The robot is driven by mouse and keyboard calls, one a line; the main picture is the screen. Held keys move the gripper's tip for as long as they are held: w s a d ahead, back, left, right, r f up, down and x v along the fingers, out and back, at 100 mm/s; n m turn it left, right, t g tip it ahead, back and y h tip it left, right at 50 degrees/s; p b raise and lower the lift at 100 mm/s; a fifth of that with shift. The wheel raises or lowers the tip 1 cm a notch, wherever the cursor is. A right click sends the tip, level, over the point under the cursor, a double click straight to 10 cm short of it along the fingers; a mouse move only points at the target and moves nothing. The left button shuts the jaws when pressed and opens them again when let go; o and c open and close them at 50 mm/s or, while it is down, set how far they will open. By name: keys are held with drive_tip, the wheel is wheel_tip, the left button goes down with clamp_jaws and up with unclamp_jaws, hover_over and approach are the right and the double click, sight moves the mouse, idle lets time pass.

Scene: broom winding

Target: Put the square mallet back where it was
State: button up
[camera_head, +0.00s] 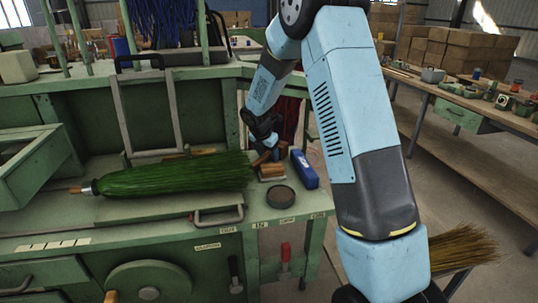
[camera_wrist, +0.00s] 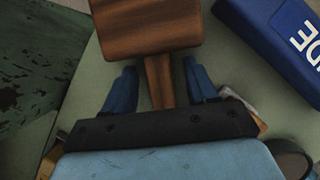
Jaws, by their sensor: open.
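The square mallet, with a brown wooden block head (camera_wrist: 148,28) and a wooden handle (camera_wrist: 160,82), shows in the wrist view. My gripper (camera_wrist: 162,85) is open, with one blue finger on each side of the handle and visible gaps between. The mallet's head lies just beyond the fingertips. In the head view, my gripper (camera_head: 268,143) is low over the right end of the green bench. A small brown part of the mallet (camera_head: 262,158) shows there below the fingers; the rest is hard to make out. I cannot tell what it rests on.
A blue box (camera_head: 304,169) lies close right of my gripper; the wrist view shows it too (camera_wrist: 285,35). A dark round disc (camera_head: 281,196) and a tan wooden block (camera_head: 271,173) sit nearby. A green broom (camera_head: 175,175) lies along the bench (camera_head: 160,210). A metal frame stands behind.

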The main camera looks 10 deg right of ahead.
sight(263, 157)
drive_tip(key=v, duration=1.1)
drive_tip(key=s+d+r+m, duration=0.3)
drive_tip(key=s+r+m, duration=0.4)
drive_tip(key=s+r, duration=0.3)
drive_tip(key=s+d+r+m+t+y, duration=0.1)
drive_tip(key=s+d+r+m, duration=0.1)
drive_tip(key=s+m, duration=0.8)
drive_tip(key=s+d+r+m+t+y, duration=0.1)
drive_tip(key=s+d+r+m, duration=0.1)
drive_tip(key=s+m, duration=0.8)
drive_tip(key=s+r, duration=0.1)
drive_tip(key=s, duration=0.8)
drive_tip(key=shift+s+d+r+y, duration=0.2)
drive_tip(key=shift+s+r+y, duration=0.05)
drive_tip(key=shift+y, duration=0.15)
